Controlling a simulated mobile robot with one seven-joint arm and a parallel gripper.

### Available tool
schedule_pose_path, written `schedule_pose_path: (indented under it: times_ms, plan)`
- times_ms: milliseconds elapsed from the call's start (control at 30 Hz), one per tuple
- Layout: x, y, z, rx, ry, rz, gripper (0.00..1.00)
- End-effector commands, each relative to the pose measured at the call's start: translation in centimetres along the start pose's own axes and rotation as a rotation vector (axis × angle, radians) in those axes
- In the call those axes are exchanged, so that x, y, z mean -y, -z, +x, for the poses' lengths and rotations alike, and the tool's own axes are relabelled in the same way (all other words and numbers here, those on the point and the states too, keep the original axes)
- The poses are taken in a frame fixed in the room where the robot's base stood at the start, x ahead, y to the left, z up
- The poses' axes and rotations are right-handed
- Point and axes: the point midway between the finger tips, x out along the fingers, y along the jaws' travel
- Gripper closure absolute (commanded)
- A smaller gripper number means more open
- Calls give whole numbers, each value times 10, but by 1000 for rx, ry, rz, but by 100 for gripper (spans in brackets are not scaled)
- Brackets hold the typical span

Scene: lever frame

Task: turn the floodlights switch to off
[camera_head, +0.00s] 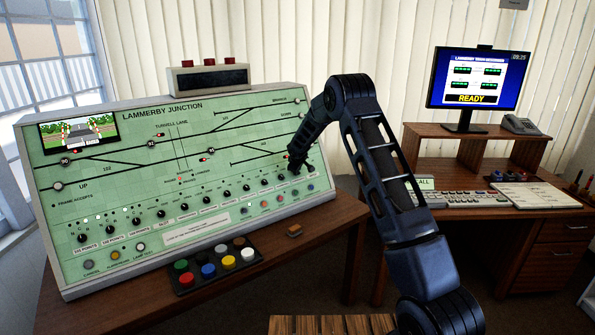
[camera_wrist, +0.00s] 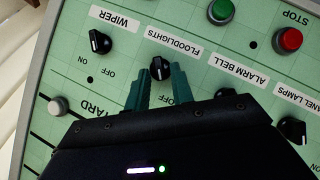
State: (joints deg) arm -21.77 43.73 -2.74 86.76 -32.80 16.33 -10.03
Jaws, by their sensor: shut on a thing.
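The floodlights switch is a small black rotary knob (camera_wrist: 159,68) beside its FLOODLIGHTS label (camera_wrist: 174,50), which appears upside down in the wrist view. My gripper (camera_wrist: 160,80) has its two green fingers on either side of this knob and is shut on it. A pale pointer mark shows on the knob, but its exact setting is hard to read. In the head view my gripper (camera_head: 294,166) is at the right end of the green panel (camera_head: 230,125), hiding the switch.
The WIPER knob (camera_wrist: 100,41) and an alarm bell knob area lie close on either side. Green (camera_wrist: 221,10) and red (camera_wrist: 288,40) buttons are near. A tray of coloured buttons (camera_head: 216,265) stands before the panel. A desk with a monitor (camera_head: 478,78) is at right.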

Motion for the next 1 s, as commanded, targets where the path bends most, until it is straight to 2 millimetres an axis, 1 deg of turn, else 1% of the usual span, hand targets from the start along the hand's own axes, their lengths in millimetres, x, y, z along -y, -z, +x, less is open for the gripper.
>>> schedule_pose_path:
  times_ms: [533,567,600,867,1000]
  plan:
    - [1,-1,1,1,-10,-14,99]
    - [0,-1,1,1,-10,-14,73]
    - [0,-1,1,1,-10,-14,67]
    - [0,-1,0,1,-10,-14,67]
    - [1,0,-5,0,-10,-14,67]
